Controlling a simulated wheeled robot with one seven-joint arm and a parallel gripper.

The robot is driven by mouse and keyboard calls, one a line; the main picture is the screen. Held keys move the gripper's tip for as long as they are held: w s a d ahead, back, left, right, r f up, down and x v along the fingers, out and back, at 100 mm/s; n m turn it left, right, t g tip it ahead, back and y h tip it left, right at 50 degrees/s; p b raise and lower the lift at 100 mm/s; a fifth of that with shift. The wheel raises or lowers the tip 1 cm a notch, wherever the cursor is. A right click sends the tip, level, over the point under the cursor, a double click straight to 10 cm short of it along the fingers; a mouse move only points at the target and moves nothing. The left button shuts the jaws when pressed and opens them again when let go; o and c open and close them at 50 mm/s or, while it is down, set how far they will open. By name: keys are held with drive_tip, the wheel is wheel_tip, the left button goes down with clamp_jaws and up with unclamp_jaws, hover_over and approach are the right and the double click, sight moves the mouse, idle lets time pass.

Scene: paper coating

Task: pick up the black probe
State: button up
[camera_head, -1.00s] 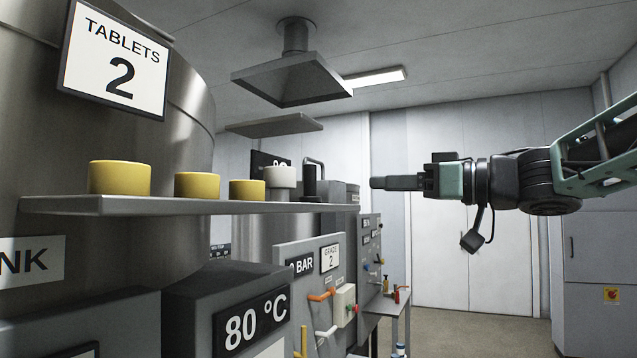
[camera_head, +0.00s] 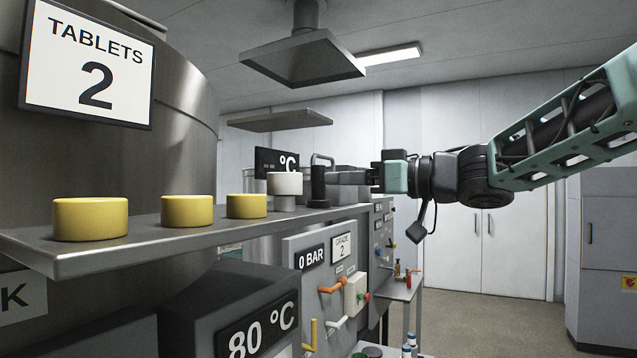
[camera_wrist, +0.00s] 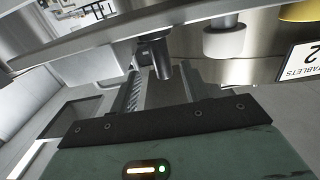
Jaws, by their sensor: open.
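The black probe (camera_head: 318,186) stands upright on the metal shelf (camera_head: 150,242), near its far end, with a loop-shaped part showing at its top. It also shows in the upside-down wrist view (camera_wrist: 161,62), ahead of and roughly between my fingers. My gripper (camera_head: 334,178) is open and level, reaching in from the right with its tips right beside the probe. In the wrist view my gripper (camera_wrist: 160,86) has its two fingers apart. I cannot tell whether either finger touches the probe.
A white-topped piece (camera_head: 284,186) stands close left of the probe. Yellow round pieces (camera_head: 188,210) line the shelf nearer to me. A large steel tank (camera_head: 175,130) rises behind the shelf. Control panels (camera_head: 318,265) stand below it.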

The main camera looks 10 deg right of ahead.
sight(318, 200)
drive_tip(key=p+x, duration=0.1)
drive_tip(key=x, duration=0.2)
drive_tip(key=p+x, duration=0.1)
drive_tip(key=x, duration=0.1)
drive_tip(key=shift+a+f+p, duration=0.25)
drive_tip(key=shift+a+p, duration=0.1)
clamp_jaws()
